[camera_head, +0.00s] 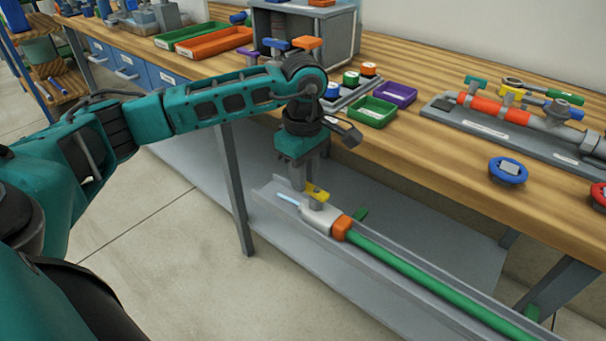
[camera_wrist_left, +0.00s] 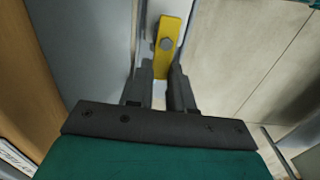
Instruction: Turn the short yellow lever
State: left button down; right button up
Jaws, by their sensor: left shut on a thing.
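The short yellow lever (camera_head: 317,192) sits on top of a pale grey valve body (camera_head: 318,216) at the left end of a green pipe, below the bench top. My left gripper (camera_head: 305,182) reaches down to it from above and is shut on the lever. In the left wrist view the yellow lever (camera_wrist_left: 167,45) shows a grey bolt head, and its near end lies between the two dark fingers of the gripper (camera_wrist_left: 160,80). My right gripper is not in view.
The green pipe (camera_head: 430,281) with an orange collar (camera_head: 341,228) lies in a grey channel. The wooden bench (camera_head: 410,150) overhangs close by, with trays (camera_head: 372,111) and another pipe assembly (camera_head: 500,108) on it.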

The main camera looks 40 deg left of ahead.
pick_arm(q)
jog(key=c, duration=1)
grip_release()
jog(key=shift+r, duration=0.1)
notch_tip(320, 180, up, 13)
jog(key=p, duration=0.2)
jog(key=shift+p, duration=0.35)
